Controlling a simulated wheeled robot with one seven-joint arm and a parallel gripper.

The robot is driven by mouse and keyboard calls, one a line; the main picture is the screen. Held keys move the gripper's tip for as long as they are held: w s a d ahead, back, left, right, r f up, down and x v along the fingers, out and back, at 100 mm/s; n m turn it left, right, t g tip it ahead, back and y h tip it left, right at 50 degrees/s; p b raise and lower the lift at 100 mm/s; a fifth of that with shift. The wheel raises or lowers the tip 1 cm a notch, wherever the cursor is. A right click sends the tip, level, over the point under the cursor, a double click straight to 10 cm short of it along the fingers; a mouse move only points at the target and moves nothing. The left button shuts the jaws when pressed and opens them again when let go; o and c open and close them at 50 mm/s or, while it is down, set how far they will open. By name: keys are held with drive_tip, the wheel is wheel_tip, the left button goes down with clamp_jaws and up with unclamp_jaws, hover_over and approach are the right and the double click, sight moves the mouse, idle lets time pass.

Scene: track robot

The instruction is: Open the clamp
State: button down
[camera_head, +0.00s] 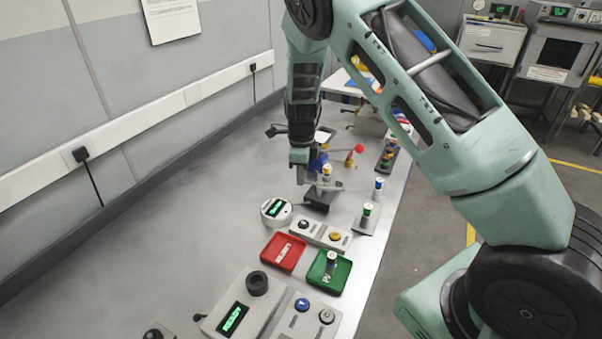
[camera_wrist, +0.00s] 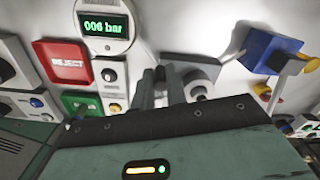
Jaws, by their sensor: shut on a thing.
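The clamp (camera_head: 318,198) appears to be the dark block with grey metal parts on the bench, just beyond the round gauge. My gripper (camera_head: 312,178) points down at it, with its fingers down among the grey parts. In the wrist view my gripper (camera_wrist: 160,85) shows two grey fingers close together. It is shut on a part of the clamp, most likely its handle, but the grip itself is largely hidden. A grey rounded part (camera_wrist: 200,82) sits right beside the fingers.
The red tray (camera_head: 283,252), green tray (camera_head: 343,276) and button box (camera_head: 322,233) are nearer. A red-knobbed lever (camera_head: 359,149) is just beyond. The bench's left side is clear.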

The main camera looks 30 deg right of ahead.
drive_tip(key=shift+d, duration=0.1)
drive_tip(key=c, duration=1.4)
unclamp_jaws()
wheel_tip(320, 180, up, 18)
drive_tip(key=b, duration=0.2)
drive_tip(key=shift+f, duration=0.25)
